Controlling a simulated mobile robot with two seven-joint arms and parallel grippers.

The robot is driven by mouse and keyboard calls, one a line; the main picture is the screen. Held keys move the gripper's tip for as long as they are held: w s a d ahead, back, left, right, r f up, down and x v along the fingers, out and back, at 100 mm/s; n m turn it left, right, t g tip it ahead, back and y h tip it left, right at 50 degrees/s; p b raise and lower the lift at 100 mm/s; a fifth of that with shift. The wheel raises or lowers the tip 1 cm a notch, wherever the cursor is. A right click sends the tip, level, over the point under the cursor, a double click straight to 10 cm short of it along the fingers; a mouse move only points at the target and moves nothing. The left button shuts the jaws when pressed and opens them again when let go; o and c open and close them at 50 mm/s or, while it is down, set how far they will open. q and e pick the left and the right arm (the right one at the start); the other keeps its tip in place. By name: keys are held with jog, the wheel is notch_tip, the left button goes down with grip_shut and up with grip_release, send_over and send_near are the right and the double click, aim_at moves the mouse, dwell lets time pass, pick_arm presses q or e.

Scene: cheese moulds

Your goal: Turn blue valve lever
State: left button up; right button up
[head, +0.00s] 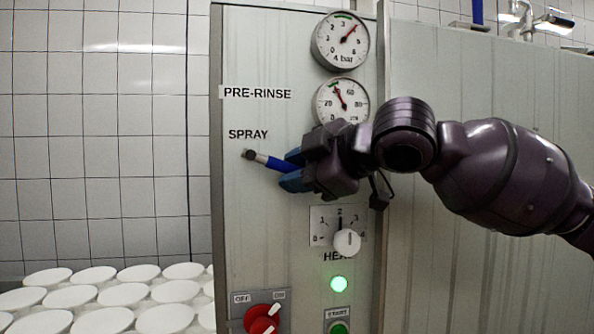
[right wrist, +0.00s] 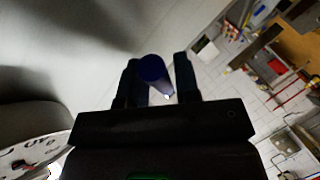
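The blue valve lever (head: 274,163) sticks out from a dark pivot on the grey panel, under the word SPRAY. It points to the right and slightly down. My right gripper (head: 291,171) reaches in from the right, and its fingers lie on both sides of the lever's outer part, which they partly hide. In the right wrist view the lever's rounded blue end (right wrist: 153,70) is between the two dark fingers of the right gripper (right wrist: 158,80). It is close to the left finger, with a gap to the right finger. My left gripper is not in view.
Two round gauges (head: 340,41) are above my right gripper. A white heat knob (head: 347,242), a lit green lamp (head: 339,284) and a red rotary switch (head: 262,319) are below. White round moulds (head: 124,294) stand at lower left.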

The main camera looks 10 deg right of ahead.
jog(key=v, duration=1.1)
jog(key=shift+b, duration=0.3)
dwell(0.3)
